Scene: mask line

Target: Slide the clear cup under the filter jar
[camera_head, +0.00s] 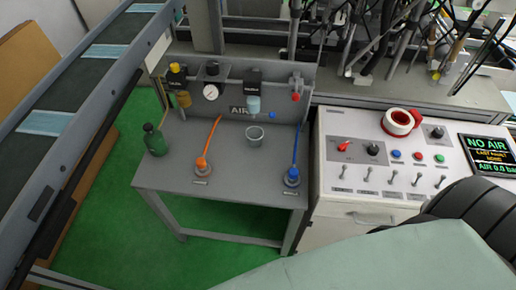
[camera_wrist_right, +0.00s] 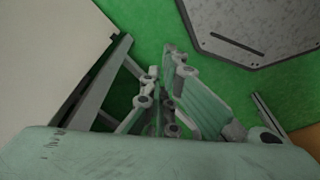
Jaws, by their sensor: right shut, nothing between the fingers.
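The clear cup (camera_head: 254,137) stands upright on the grey bench, a little in front of the back panel. A pale-blue jar (camera_head: 253,106) hangs from a dark unit on the panel, above the cup in the picture. An amber jar (camera_head: 184,100) hangs under the yellow-knobbed unit further left. I cannot read which is labelled filter, nor tell whether the cup is directly below the blue jar. My right gripper (camera_wrist_right: 162,98) is shut and empty over green floor in the right wrist view, away from the cup. My left gripper is not in view.
A conveyor (camera_head: 75,85) runs along the left. The bench's front middle is clear.

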